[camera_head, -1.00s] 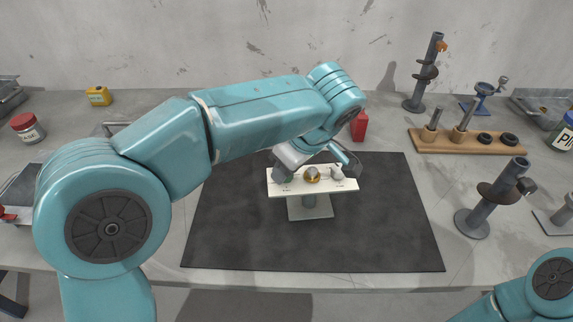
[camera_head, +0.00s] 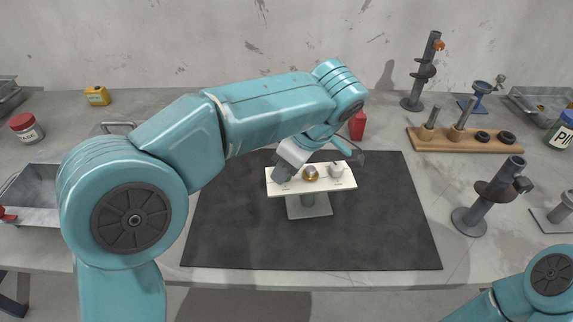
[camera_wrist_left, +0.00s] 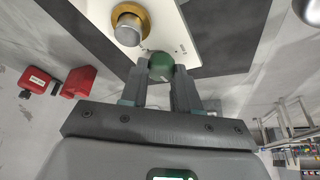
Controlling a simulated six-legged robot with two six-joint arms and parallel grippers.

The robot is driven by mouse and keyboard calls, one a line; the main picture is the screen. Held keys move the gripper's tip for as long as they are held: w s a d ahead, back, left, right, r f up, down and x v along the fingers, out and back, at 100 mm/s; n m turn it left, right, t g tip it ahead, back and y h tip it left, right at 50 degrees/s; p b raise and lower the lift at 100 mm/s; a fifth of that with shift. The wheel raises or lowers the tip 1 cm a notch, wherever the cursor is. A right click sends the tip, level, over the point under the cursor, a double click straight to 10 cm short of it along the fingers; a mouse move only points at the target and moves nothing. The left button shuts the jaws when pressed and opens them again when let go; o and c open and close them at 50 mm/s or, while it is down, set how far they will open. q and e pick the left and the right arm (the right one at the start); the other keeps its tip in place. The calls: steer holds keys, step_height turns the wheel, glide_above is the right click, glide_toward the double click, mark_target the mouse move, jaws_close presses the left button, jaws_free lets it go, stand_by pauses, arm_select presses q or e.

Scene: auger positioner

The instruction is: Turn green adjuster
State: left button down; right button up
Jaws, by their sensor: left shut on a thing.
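The positioner is a white panel (camera_head: 325,187) on a grey pedestal (camera_head: 309,205), standing on a black mat. A gold knob (camera_head: 311,173) sits at the panel's middle and a pale silver knob (camera_head: 337,169) at its right. The green adjuster (camera_wrist_left: 161,67) is hidden behind my gripper in the head view. In the left wrist view it sits between the two fingertips, beside the gold knob (camera_wrist_left: 130,24). My left gripper (camera_wrist_left: 161,72) is shut on the green adjuster at the panel's left end. Of my right arm only a link shows; its gripper is out of view.
The black mat (camera_head: 380,230) is clear around the pedestal. A red box (camera_head: 357,125) stands behind the panel. A wooden rack (camera_head: 470,143) and grey auger posts (camera_head: 487,205) stand at the right. A metal tray (camera_head: 38,190) and a red-lidded jar (camera_head: 26,128) are at the left.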

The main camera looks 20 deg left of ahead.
arm_select(q)
steer(key=c, duration=0.8)
jaws_free()
steer(key=p+v, duration=0.4)
steer(key=v, duration=1.2)
steer(key=shift+d+r+p, duration=0.1)
steer(key=shift+d+p, duration=0.05)
steer(key=shift+p, duration=0.2)
